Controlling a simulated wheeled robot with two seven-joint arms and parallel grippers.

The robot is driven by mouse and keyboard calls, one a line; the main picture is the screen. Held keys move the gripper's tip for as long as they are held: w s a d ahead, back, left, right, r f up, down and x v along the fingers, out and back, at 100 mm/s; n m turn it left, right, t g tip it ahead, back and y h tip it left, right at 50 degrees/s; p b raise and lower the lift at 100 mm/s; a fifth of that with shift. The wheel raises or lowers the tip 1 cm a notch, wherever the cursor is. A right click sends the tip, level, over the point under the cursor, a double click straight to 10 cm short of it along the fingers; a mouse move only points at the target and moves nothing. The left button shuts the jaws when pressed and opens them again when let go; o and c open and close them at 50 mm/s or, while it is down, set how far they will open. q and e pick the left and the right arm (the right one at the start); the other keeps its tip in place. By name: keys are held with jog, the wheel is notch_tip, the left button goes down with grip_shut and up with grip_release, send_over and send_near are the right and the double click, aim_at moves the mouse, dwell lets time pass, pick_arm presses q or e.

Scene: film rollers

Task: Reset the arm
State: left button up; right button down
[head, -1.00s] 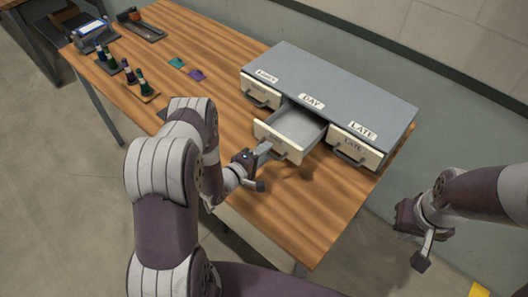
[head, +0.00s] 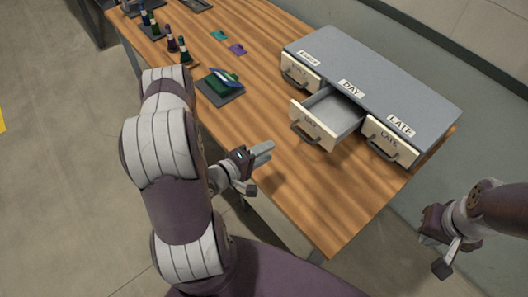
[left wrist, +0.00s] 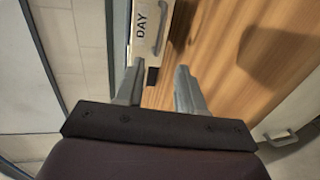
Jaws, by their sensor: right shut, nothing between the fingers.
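The grey drawer cabinet (head: 385,75) stands on the wooden table. Its middle DAY drawer (head: 318,128) is pulled out, and the inside that shows looks empty. The EARLY drawer (head: 300,73) and the LATE drawer (head: 390,141) are closed. My left gripper (head: 264,153) is open and empty, over the table in front of the DAY drawer and apart from its handle. In the left wrist view its two fingers (left wrist: 157,88) stand apart, with the DAY drawer front (left wrist: 146,30) beyond them. My right gripper (head: 453,250) is shut and empty, off the table's right side.
A dark tray (head: 219,92) with green and blue items lies left of the cabinet. Several small bottles (head: 184,50) stand at the far left. The table's front right area is clear.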

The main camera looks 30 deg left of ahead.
dwell(0.4)
pick_arm(q)
jog(key=w+a+r+m+g+y, duration=0.2)
jog(key=w+r+m+g+y, duration=0.15)
jog(key=m+g+y, duration=0.35)
jog(key=s+d+r+m+g+h, duration=0.1)
jog(key=s+d+r+m+g, duration=0.5)
jog(key=s+r, duration=0.3)
jog(key=s+d, duration=0.1)
jog(key=s, duration=0.3)
jog(key=shift+d+r+m, duration=0.15)
jog(key=shift+d+m, duration=0.25)
jog(key=shift+s, duration=0.1)
